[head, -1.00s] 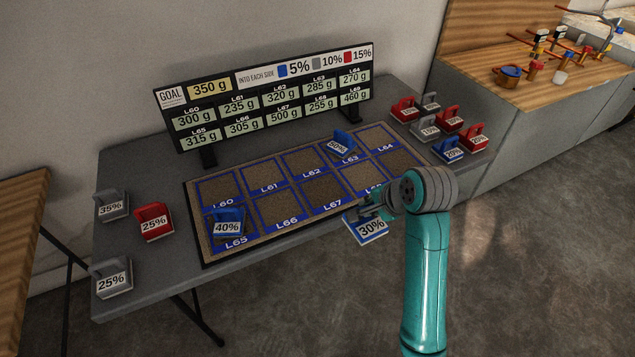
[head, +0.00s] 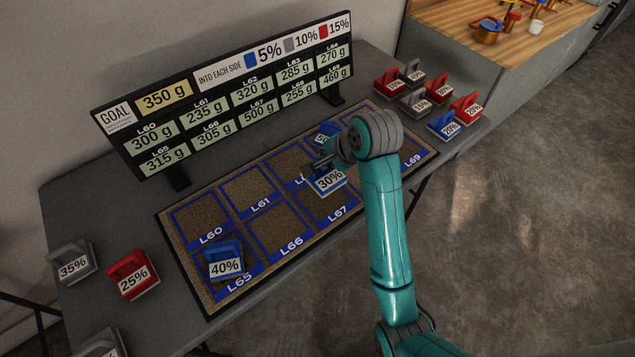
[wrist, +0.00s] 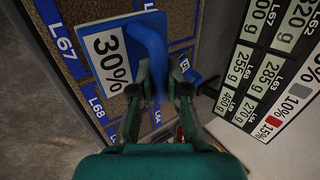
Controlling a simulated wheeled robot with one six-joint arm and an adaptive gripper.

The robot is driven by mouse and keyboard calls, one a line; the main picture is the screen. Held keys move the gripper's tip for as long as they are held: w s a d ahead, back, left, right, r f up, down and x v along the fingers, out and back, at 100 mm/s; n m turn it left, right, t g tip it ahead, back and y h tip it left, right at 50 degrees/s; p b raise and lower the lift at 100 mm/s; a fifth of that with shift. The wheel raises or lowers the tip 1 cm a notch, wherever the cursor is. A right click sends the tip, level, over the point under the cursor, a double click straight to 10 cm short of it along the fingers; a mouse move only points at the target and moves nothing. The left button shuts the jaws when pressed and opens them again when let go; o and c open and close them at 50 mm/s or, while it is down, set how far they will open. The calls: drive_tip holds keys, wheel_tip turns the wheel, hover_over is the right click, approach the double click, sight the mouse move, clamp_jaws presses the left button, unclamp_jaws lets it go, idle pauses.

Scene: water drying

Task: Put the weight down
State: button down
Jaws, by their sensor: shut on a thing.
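My gripper (head: 320,166) is shut on the handle of a blue weight (head: 330,181) labelled 30%. The weight is over the mat (head: 187,258), around cells L62 and L67; I cannot tell whether it touches the mat. In the wrist view the weight's label plate (wrist: 108,60) faces the camera, and my gripper (wrist: 158,85) closes on its blue handle. A blue 40% weight (head: 225,259) sits in cell L65. Another blue weight (head: 326,132) is at the back of the mat, partly hidden by my arm.
Cells L60, L61 and L66 are empty. The goal board (head: 240,95) stands behind the mat and reads 350 g. Grey 35% (head: 72,262) and red 25% (head: 132,275) weights stand left. Several weights, including a blue one (head: 444,126), stand right.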

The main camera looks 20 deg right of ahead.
sight(325, 181)
drive_tip(key=shift+f, duration=4.3)
drive_tip(key=shift+f, duration=0.15)
drive_tip(key=c, duration=1.2)
unclamp_jaws()
drive_tip(key=shift+o, duration=0.2)
drive_tip(key=v, duration=1.2)
drive_tip(key=shift+s, duration=0.1)
